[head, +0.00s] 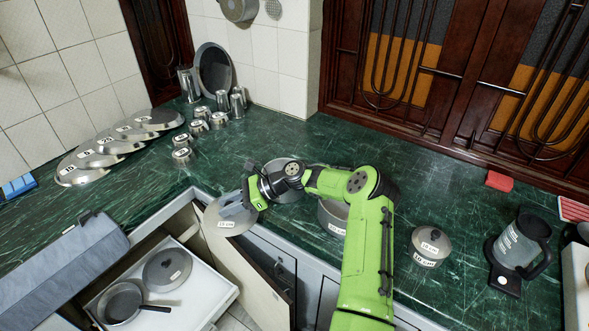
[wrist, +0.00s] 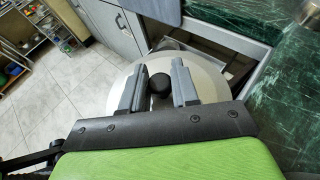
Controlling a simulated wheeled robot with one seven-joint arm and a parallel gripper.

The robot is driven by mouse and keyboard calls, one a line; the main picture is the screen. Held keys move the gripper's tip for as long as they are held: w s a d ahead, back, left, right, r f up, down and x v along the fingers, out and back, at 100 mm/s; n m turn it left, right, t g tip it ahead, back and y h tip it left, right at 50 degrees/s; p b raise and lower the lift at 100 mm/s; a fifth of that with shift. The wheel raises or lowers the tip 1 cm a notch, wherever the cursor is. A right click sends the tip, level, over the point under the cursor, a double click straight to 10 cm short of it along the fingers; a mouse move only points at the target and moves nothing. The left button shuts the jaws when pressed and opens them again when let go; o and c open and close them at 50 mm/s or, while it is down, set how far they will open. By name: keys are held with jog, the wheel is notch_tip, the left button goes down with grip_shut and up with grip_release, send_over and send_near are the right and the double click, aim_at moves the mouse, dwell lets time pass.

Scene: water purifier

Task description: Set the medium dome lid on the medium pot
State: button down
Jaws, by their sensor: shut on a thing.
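The dome lid (head: 212,221), a round metallic disc with a label, is held by my gripper (head: 238,207) just off the counter's front edge, above the open cabinet. In the wrist view the lid (wrist: 207,84) shows its black knob (wrist: 159,84) between the two fingers (wrist: 158,88), which are shut on it. An open, labelled metal pot (head: 333,218) stands on the counter right of the gripper, partly hidden by my arm. Another pot (head: 289,194) stands behind the wrist, mostly hidden. I cannot tell for sure which is the medium one. The lid is apart from both.
A smaller lidded pot (head: 431,246) and a dark kettle-like jug (head: 520,245) stand at the right. Flat lids (head: 85,176) and metal cups (head: 199,127) line the back left. Below, an open drawer (head: 205,291) holds a pan (head: 123,304) and a lid (head: 167,269); a cabinet door (head: 245,262) hangs open.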

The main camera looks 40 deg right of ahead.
jog(key=w+d+r+m+t+h, duration=0.25)
jog(key=d+r, duration=0.35)
jog(key=d, duration=0.5)
jog(key=w+d+r+m+t+h, duration=0.25)
jog(key=d+r, duration=0.35)
jog(key=d, duration=0.6)
notch_tip(320, 180, down, 10)
jog(key=b, duration=0.2)
jog(key=shift+w+a+m+y, duration=0.15)
jog(key=shift+w+m+y, duration=0.15)
jog(key=shift+w+y, duration=0.15)
jog(key=shift+f, duration=0.2)
jog(key=shift+f, duration=0.5)
jog(key=c, duration=0.8)
grip_release()
jog(key=shift+c, duration=0.2)
